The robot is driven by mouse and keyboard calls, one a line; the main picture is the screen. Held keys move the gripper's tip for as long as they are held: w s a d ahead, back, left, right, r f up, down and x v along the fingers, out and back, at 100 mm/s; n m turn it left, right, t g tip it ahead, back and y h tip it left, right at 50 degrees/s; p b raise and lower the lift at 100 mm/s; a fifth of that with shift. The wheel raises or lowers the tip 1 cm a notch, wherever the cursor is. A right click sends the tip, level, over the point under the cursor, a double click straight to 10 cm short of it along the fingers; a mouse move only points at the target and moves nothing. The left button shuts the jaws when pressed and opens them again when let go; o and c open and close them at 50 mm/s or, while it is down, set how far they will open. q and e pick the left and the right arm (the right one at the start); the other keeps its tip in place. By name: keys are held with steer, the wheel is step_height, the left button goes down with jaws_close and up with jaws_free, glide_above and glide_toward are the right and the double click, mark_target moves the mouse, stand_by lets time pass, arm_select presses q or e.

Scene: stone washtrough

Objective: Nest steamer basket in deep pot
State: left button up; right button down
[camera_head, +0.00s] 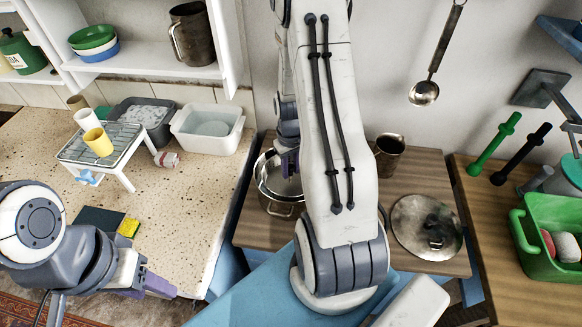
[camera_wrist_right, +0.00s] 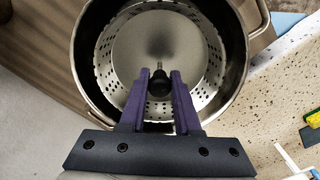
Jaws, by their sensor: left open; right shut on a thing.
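The deep pot (camera_head: 268,201) is a steel pot on the wooden top beside the stone counter, partly hidden by my right arm. In the right wrist view the pot (camera_wrist_right: 237,62) surrounds the steamer basket (camera_wrist_right: 192,45), a round steel basket with perforated walls and a central post with a dark knob. My right gripper (camera_wrist_right: 160,82) is shut on this knob. From above, the basket lies within the pot's rim; I cannot tell whether it rests on the bottom. In the head view my right gripper (camera_head: 287,163) is over the pot. My left gripper (camera_head: 160,286) is open and empty at the counter's front.
A lid (camera_head: 427,227) with a dark knob lies right of the pot, and a metal mug (camera_head: 389,152) stands behind. A white rack (camera_head: 105,150) with cups, a white tub (camera_head: 208,128) and a yellow sponge (camera_head: 128,228) are on the counter. A green crate (camera_head: 545,262) is far right.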

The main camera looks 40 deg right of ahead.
steer(key=shift+f+b, duration=0.45)
steer(key=shift+f, duration=0.25)
steer(key=shift+f, duration=0.3)
stand_by(0.4)
steer(key=shift+c, duration=0.3)
jaws_free()
steer(key=shift+r, duration=0.1)
steer(key=shift+r+p, duration=2.95)
steer(key=shift+r, duration=0.5)
